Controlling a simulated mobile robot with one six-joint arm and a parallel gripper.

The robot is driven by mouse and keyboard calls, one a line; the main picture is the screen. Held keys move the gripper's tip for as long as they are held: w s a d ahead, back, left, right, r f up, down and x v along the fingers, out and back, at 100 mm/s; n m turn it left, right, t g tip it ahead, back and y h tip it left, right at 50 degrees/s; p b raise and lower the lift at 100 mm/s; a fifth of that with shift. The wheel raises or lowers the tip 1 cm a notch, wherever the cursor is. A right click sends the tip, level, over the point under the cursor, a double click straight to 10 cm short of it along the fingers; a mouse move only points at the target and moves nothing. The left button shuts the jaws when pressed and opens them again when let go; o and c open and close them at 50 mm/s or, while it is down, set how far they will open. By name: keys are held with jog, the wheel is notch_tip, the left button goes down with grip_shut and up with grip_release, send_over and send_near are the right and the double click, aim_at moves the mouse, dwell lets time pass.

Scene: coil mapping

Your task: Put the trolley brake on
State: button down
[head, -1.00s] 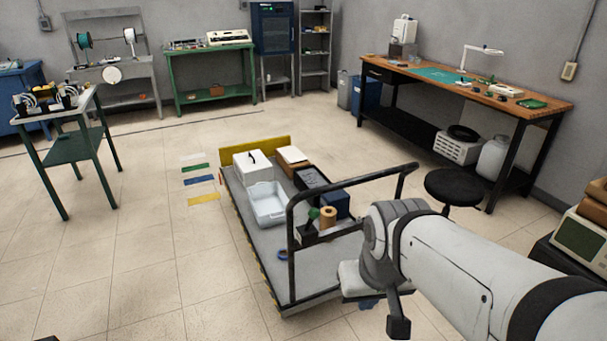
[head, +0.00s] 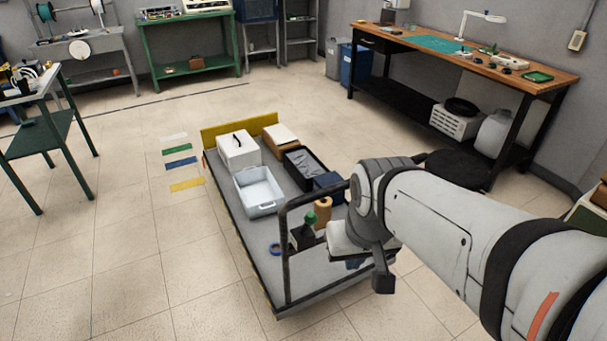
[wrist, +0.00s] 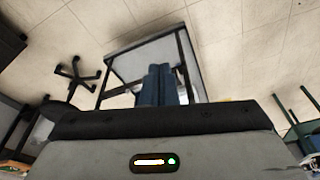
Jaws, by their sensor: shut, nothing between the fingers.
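The trolley (head: 248,270) stands in mid-floor, a low grey deck with a black tubular handle (head: 285,255) at its near end and a yellow board (head: 240,130) at its far end. A green knob (head: 310,218) on a dark block (head: 302,238) shows by the handle; I cannot tell for sure whether it is the brake. My gripper (head: 354,263) is near the trolley's near right side, mostly hidden behind my wrist. In the wrist view its blue fingers (wrist: 160,72) are together and empty, in front of the trolley's handle frame (wrist: 112,75). Contact with the trolley is not visible.
The deck carries a white box (head: 238,150), a pale tray (head: 258,190), a black tray (head: 305,170) and a tan roll (head: 323,212). A black stool (head: 455,168) stands at right behind my arm, near the workbench (head: 470,70).

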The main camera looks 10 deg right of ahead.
jog(key=w+a+f+m+y+b, duration=0.1)
jog(key=w+f+m+y+b, duration=0.2)
jog(key=w+f+m+y, duration=0.25)
jog(key=w+a+f+m+y+b, duration=0.2)
jog(key=f+m+y+b, duration=0.2)
jog(key=f+m, duration=0.35)
jog(key=w+d+f+m+t+b, duration=0.1)
jog(key=w+d+f+m+t, duration=0.3)
jog(key=w+d+m, duration=0.1)
jog(key=w+d+f+m+t+h+b, duration=0.1)
jog(key=w+d+f+m+t+b, duration=0.1)
jog(key=w+d+f+m+t, duration=0.3)
jog(key=d+m, duration=0.3)
jog(key=shift+w, duration=0.15)
jog(key=shift+f, duration=0.1)
send_near(307, 226)
jog(key=d+f, duration=0.1)
jog(key=f, duration=0.1)
jog(key=shift+w+a+r, duration=0.5)
jog(key=shift+w+a, duration=0.05)
jog(key=shift+w, duration=0.25)
jog(key=shift+w+a+r, duration=0.55)
jog(key=shift+w, duration=0.25)
